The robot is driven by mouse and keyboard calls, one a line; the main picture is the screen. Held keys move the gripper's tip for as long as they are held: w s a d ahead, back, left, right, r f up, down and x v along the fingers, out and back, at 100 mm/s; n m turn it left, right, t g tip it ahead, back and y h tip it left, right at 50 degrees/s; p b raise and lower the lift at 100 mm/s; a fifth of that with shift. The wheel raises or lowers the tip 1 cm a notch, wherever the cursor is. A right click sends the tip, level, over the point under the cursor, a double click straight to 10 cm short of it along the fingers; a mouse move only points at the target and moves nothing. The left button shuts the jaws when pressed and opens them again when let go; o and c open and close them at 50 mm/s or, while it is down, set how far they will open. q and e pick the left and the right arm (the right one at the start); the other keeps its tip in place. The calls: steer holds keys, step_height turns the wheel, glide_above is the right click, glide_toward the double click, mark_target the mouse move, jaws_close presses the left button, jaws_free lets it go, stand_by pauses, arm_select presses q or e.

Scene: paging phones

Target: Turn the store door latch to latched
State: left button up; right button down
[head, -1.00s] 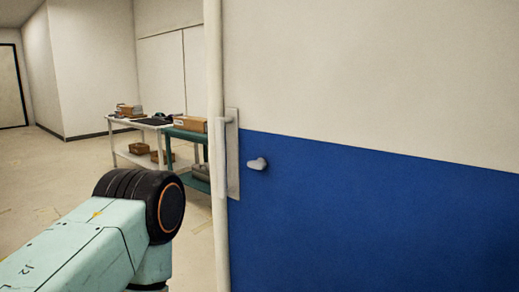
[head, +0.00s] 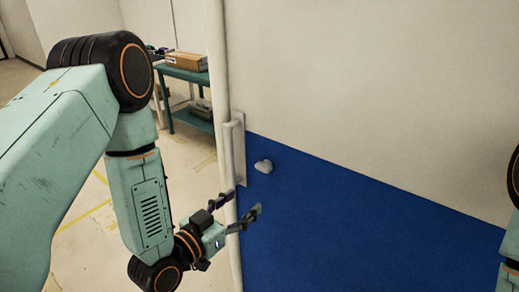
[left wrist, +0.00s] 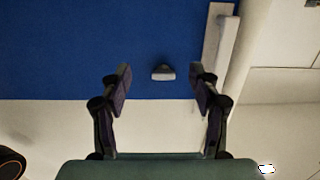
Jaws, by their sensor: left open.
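The store door (head: 370,120) is white above and blue below. Its latch, a small grey turn knob (head: 264,166), stands out from the blue part near the left edge. I cannot tell from its shape whether it is latched. My left gripper (head: 243,205) is open and empty, just below and left of the latch in the head view. In the left wrist view the latch (left wrist: 163,73) shows between the two spread fingertips (left wrist: 160,74), ahead of them and apart from both. My right gripper is out of view.
A pale upright pull handle (head: 239,150) on a plate is left of the latch, close to my left fingers. It also shows in the left wrist view (left wrist: 226,40). A green table (head: 185,75) with a cardboard box (head: 187,61) stands beyond the door edge.

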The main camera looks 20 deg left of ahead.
arm_select(q)
steer(key=t+p, duration=0.1)
glide_toward(261, 169)
steer(key=w, duration=0.2)
steer(key=x, duration=0.3)
steer(key=p+x, duration=0.1)
steer(key=x, duration=0.2)
steer(key=shift+w+d+f, duration=0.1)
steer(key=shift+w+d, duration=0.05)
steer(key=shift+d, duration=0.35)
steer(key=shift+w, duration=0.45)
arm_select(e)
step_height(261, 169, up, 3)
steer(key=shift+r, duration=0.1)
arm_select(q)
steer(key=shift+s, duration=0.15)
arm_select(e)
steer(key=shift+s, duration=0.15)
arm_select(q)
steer(key=shift+d, duration=0.1)
steer(key=c, duration=1)
steer(key=shift+c, duration=0.8)
